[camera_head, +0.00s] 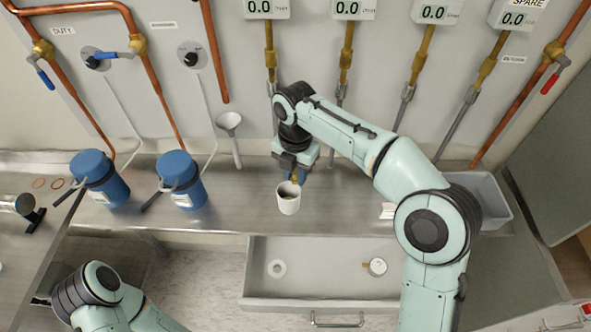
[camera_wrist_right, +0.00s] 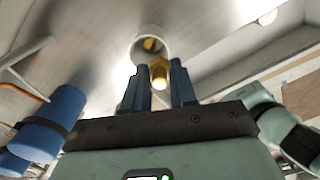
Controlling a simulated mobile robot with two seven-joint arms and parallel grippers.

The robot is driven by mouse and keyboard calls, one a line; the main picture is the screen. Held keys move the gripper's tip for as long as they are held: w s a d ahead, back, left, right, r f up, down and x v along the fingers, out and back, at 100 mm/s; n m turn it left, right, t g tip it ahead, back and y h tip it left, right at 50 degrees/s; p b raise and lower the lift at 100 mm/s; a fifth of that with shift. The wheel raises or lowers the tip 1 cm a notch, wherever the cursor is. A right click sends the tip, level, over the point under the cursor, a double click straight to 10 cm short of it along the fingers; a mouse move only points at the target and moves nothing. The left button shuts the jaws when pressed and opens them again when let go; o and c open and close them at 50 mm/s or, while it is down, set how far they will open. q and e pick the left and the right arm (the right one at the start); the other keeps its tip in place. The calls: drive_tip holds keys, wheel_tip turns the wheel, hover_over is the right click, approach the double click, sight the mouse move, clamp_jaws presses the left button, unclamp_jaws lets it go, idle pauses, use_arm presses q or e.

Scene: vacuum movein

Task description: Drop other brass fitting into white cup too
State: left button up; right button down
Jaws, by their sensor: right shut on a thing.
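The white cup (camera_head: 289,205) stands upright on the steel bench, and it also shows in the right wrist view (camera_wrist_right: 138,52). A brass fitting (camera_wrist_right: 151,44) lies inside the cup in the right wrist view. My right gripper (camera_head: 296,178) is just above and behind the cup. Its blue fingers (camera_wrist_right: 159,80) are shut on the other brass fitting (camera_wrist_right: 158,71), whose end points toward the cup mouth. The held fitting appears apart from the cup, though the exact gap is hard to tell. My left arm shows at the lower left of the head view, its gripper out of sight.
Two blue canisters (camera_head: 183,185) stand left of the cup. A white funnel (camera_head: 230,124) is on the wall behind. An open drawer (camera_head: 325,292) below the bench front holds a white ring (camera_head: 277,268) and a small gauge (camera_head: 377,266). A grey bin (camera_head: 489,197) sits at right.

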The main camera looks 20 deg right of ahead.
sight(295, 172)
drive_tip(key=shift+w, duration=0.1)
drive_tip(key=c, duration=0.8)
unclamp_jaws()
use_arm(q)
drive_tip(key=shift+w+r, duration=0.1)
use_arm(e)
drive_tip(key=shift+r, duration=0.15)
use_arm(q)
drive_tip(key=w+r+p, duration=0.3)
drive_tip(key=r+p, duration=0.1)
drive_tip(key=r, duration=0.1)
drive_tip(key=shift+w, duration=0.2)
use_arm(e)
wheel_tip(295, 172, up, 13)
drive_tip(key=shift+r, duration=0.1)
use_arm(q)
drive_tip(key=shift+r, duration=0.1)
